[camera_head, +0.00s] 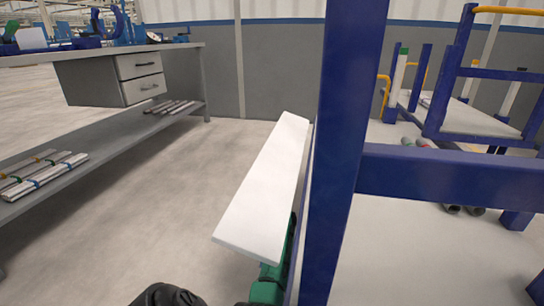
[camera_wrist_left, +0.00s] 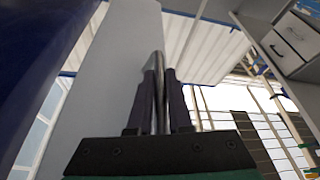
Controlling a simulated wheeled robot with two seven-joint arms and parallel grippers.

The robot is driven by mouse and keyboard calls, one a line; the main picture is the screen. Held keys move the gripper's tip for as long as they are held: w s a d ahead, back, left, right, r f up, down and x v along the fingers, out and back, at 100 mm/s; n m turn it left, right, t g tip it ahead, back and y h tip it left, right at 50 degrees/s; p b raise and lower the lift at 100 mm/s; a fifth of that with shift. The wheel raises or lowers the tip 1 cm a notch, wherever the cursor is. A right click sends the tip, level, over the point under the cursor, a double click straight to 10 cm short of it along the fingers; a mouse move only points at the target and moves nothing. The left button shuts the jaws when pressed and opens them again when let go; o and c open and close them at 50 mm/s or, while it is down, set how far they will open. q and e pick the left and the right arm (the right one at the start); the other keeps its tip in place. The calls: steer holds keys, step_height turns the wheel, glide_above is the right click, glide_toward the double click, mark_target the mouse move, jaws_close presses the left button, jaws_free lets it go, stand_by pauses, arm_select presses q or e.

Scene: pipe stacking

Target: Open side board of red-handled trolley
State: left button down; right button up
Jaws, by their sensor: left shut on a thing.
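A white side board (camera_head: 264,190) slants along the left side of the near blue trolley frame (camera_head: 343,130) in the head view. No red handle shows. The board's pale face (camera_wrist_left: 118,65) fills the left middle of the left wrist view. My left gripper (camera_wrist_left: 159,80) has its dark fingers shut on a slim grey metal bar (camera_wrist_left: 159,62) close beside the board. Whether the bar belongs to the board cannot be told. In the head view only green parts of this gripper show below the board; its fingertips are hidden. My right gripper is not in view.
A grey workbench (camera_head: 185,52) with drawers (camera_head: 139,76) and a loaded lower shelf stands at the left. Another blue trolley with yellow handles (camera_head: 502,10) stands at the back right. The floor (camera_head: 150,185) between bench and board is clear.

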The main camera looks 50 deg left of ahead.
arm_select(q)
steer(key=shift+w+d+f+n, duration=0.1)
steer(key=shift+f+n, duration=0.35)
steer(key=shift+n, duration=0.05)
steer(key=shift+w+d+f, duration=0.15)
steer(key=shift+d+f, duration=0.05)
steer(key=shift+f, duration=0.35)
steer(key=shift+w+d+f, duration=0.15)
steer(key=shift+f, duration=0.4)
steer(key=c, duration=0.8)
jaws_free()
steer(key=shift+c, duration=0.2)
